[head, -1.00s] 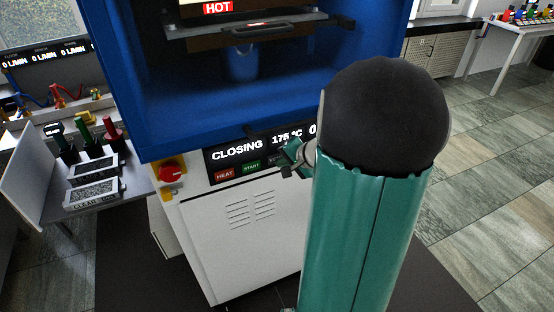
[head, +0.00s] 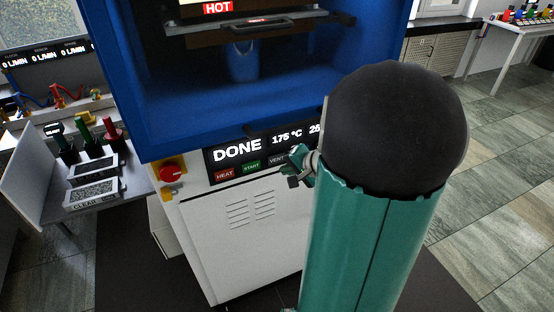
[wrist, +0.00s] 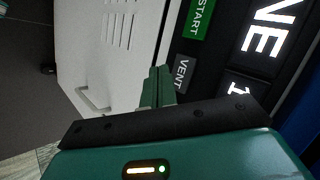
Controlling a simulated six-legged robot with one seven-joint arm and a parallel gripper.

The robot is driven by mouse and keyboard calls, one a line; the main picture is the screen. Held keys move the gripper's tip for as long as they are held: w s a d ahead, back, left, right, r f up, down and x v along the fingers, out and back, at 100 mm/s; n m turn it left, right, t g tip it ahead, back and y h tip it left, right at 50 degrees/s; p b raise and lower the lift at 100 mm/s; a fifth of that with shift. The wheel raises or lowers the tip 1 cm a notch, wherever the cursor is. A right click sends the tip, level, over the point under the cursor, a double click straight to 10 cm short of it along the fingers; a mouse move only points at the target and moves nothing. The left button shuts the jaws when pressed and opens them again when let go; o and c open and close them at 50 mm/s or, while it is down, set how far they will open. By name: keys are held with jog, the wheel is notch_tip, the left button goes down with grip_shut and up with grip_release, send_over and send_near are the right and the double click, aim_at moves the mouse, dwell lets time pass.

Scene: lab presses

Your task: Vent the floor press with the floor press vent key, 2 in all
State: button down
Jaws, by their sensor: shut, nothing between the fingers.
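The floor press (head: 240,225) has a blue frame above a white cabinet. Its dark panel reads DONE, 175 °C and a partly hidden number. The grey vent key (head: 276,160) lies right of the green START key (head: 251,166) and the red HEAT key (head: 225,175). My gripper (head: 297,165) is shut and empty, just right of the vent key in the head view. In the wrist view my shut fingertips (wrist: 157,77) are close to the vent key (wrist: 181,74); I cannot tell if they touch. My arm hides the panel's right part.
A red knob (head: 172,174) on a yellow plate sits left of the panel. A HOT sign (head: 217,7) shows above the press platens. A side table (head: 140,187) at left holds clear-labelled trays and coloured-handled tools. Open tiled floor (head: 490,170) lies at right.

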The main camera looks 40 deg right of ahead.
jog(key=shift+s+a, duration=0.2)
jog(key=shift+s, duration=0.55)
jog(key=shift+s+a, duration=0.2)
jog(key=shift+s, duration=0.55)
